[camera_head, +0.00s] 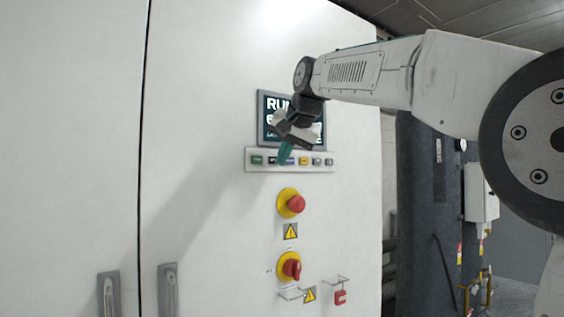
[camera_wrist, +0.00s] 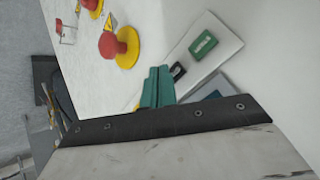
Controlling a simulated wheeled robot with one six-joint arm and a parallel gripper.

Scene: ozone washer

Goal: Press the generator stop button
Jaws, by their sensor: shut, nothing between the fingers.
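A pale button strip (camera_head: 249,166) with a row of small buttons is on the white cabinet front, below a dark screen. A green button (camera_head: 257,160) is at its left end, with a dark button (camera_head: 272,160) to its right. I cannot read the labels, so I cannot tell which is the stop button. My gripper (camera_head: 284,156) is shut and empty, its teal fingers in front of the strip. In the wrist view, the fingertips (camera_wrist: 158,72) are beside the dark button (camera_wrist: 178,70), with the green button (camera_wrist: 204,43) beyond. Contact cannot be told. My fingers hide part of the strip.
The screen (camera_head: 264,120) is partly hidden by my wrist. Below the strip, a red emergency knob (camera_head: 296,203) and a red rotary switch (camera_head: 291,269) stick out on yellow plates. A dark tank (camera_head: 424,200) stands at right. The left cabinet front is clear except for door handles.

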